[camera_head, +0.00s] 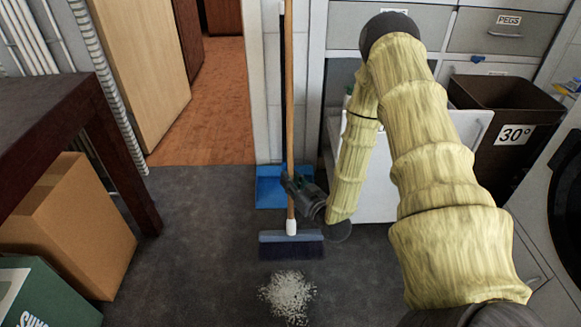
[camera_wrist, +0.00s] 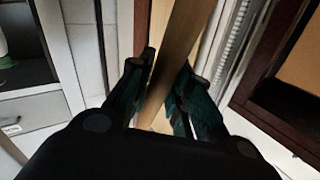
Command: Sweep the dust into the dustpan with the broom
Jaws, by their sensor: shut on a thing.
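The broom (camera_head: 291,237) stands upright in the head view, with a wooden handle, a white collar and a grey-blue head with dark bristles. My gripper (camera_head: 290,184) is shut on the lower handle, a little above the collar. The handle (camera_wrist: 178,55) also runs between my fingers (camera_wrist: 160,95) in the wrist view. The blue dustpan (camera_head: 269,188) lies on the floor behind the broom, against the wall, partly hidden by the handle and gripper. The pile of pale dust (camera_head: 288,296) lies on the dark floor just in front of the bristles. I cannot tell whether the bristles touch the floor.
A brown cardboard box (camera_head: 70,225), a green box (camera_head: 40,295) and a dark wooden table (camera_head: 60,125) are at the left. A brown bin (camera_head: 510,120) and a washing machine (camera_head: 560,205) are at the right. The grey floor left of the dust is clear.

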